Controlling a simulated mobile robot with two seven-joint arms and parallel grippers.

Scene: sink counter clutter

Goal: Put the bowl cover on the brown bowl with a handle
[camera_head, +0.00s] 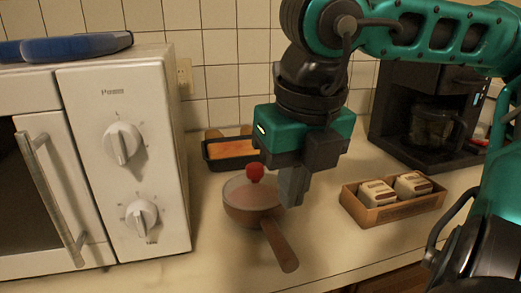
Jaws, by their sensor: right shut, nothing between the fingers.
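The brown bowl with a handle (243,216) stands on the counter right of the microwave, its handle (280,246) pointing toward the front right. The bowl cover (240,190), pale and see-through with a red knob (255,171), lies over the bowl's opening and looks about level. Whether its rim is fully seated all round cannot be told. My right gripper (291,198) points down just right of the cover, shut and empty; its fingers hide part of the bowl's right side. My left gripper is not in view.
A white microwave (130,160) stands close on the left. A dark baking pan (230,161) with orange food sits behind the bowl. A wooden box (395,210) with two white packages is to the right, a black coffee maker (400,110) behind it. The counter in front is clear.

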